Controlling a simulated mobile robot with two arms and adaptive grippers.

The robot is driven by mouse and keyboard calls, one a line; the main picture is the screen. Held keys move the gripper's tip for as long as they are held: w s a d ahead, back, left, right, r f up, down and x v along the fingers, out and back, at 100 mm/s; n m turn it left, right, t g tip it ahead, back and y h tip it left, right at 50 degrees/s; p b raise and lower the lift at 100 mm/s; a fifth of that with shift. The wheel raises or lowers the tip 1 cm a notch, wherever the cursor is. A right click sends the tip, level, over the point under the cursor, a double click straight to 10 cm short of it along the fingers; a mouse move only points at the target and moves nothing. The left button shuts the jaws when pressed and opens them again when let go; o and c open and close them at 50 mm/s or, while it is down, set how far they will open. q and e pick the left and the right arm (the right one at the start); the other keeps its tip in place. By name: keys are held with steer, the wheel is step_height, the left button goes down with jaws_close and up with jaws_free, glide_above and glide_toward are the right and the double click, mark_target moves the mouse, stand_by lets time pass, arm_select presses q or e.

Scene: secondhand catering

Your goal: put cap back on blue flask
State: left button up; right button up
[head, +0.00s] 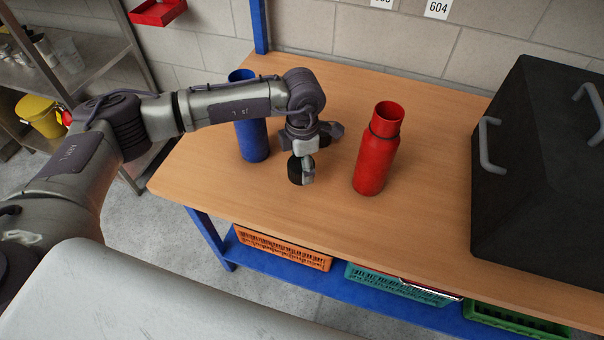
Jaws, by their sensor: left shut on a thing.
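The blue flask (253,143) stands upright on the wooden table, left of centre. My left arm crosses in front of its upper part; its blue top edge shows above the arm, with no cap seen on it. My left gripper (304,172) points down, to the right of the blue flask and apart from it. It is shut on a black cap (296,172). Whether the cap touches the table is hard to tell. A red flask (374,160) stands upright to the right of the gripper, its mouth open. My right gripper is not in view.
A large black case (540,170) with grey handles fills the table's right side. The wooden table (430,200) is clear in front of the red flask. A block wall stands behind. Orange (283,249), teal and green crates sit on the blue shelf below.

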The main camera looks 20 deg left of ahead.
arm_select(q)
steer(key=s+d+r+b, duration=0.2)
steer(key=s+d+r, duration=0.3)
steer(key=d, duration=0.5)
step_height(320, 180, up, 2)
steer(key=shift+d, duration=0.3)
steer(key=shift+s+f, duration=0.1)
steer(key=shift+s, duration=0.1)
